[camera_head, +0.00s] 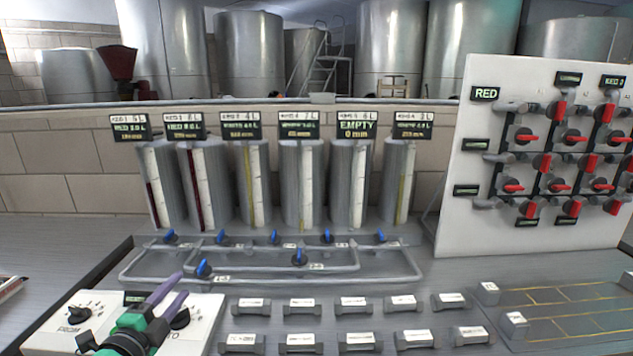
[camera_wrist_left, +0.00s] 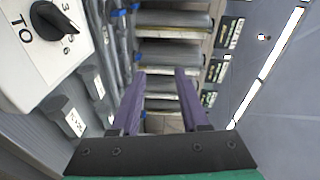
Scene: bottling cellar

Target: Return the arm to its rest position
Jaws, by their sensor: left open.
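My left gripper (camera_head: 170,290) comes in at the lower left of the head view, above the white dial panel (camera_head: 205,310). Its two purple fingers are apart with nothing between them. In the left wrist view the open fingers (camera_wrist_left: 160,95) point toward the row of cylinders and are clear of them. The TO dial (camera_head: 180,318) is partly behind the fingers in the head view; it shows at the upper left of the left wrist view (camera_wrist_left: 52,20). The FROM dial (camera_head: 80,314) is to the left. My right gripper is not in view.
Several grey cylinders (camera_head: 305,185) with level strips and signs stand behind pipes with blue valves (camera_head: 299,258). Labelled blocks (camera_head: 357,305) line the bench front. A white board (camera_head: 455,225) with red-handled valves stands at right. A marked tray area (camera_head: 570,310) lies at lower right.

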